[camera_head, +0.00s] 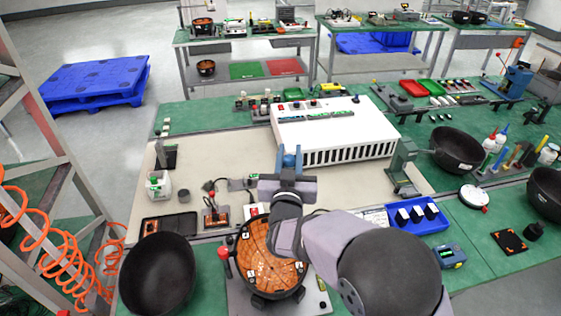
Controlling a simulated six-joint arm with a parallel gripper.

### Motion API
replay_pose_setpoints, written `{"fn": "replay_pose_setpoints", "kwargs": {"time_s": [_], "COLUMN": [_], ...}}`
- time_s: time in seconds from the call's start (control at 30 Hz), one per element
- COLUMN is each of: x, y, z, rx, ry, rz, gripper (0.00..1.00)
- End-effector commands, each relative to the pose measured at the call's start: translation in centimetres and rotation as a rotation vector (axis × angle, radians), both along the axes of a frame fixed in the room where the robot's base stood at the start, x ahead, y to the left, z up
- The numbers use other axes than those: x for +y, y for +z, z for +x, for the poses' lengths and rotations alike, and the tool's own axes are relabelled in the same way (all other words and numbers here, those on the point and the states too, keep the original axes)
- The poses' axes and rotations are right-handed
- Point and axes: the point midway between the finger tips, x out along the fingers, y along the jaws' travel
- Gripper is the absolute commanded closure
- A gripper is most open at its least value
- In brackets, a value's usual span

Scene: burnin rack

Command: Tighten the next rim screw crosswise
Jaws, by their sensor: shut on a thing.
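A round copper-coloured part (262,252) with a dark rim sits in a fixture (236,292) at the front centre. Small pale marks show around its face; the rim screws are too small to tell apart. My arm covers its right side. My gripper (289,172) is beyond the copper part, near the front left of the white box. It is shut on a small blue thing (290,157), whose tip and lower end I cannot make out. The gripper is apart from the copper part.
A white vented box (335,128) stands just beyond my gripper. A black bowl (157,272) is at front left, a blue tray (440,222) at right. A red-knobbed lever (224,253) rises left of the copper part. The beige mat (215,150) has free room at left.

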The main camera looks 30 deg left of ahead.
Motion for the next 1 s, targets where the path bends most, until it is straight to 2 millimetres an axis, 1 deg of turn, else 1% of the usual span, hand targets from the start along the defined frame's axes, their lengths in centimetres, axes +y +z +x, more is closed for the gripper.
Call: {"fn": "replay_pose_setpoints", "kwargs": {"time_s": [0.5, 0.67, 1.0], "x": [0.0, 0.0, 0.0], "y": [0.0, -0.9, -3.6], "z": [0.0, 0.0, 0.0], "rx": [-0.003, -0.002, -0.002], "ry": [0.0, 0.0, -0.001], "rz": [0.003, 0.002, 0.002], "gripper": [1.0, 1.0, 1.0]}}
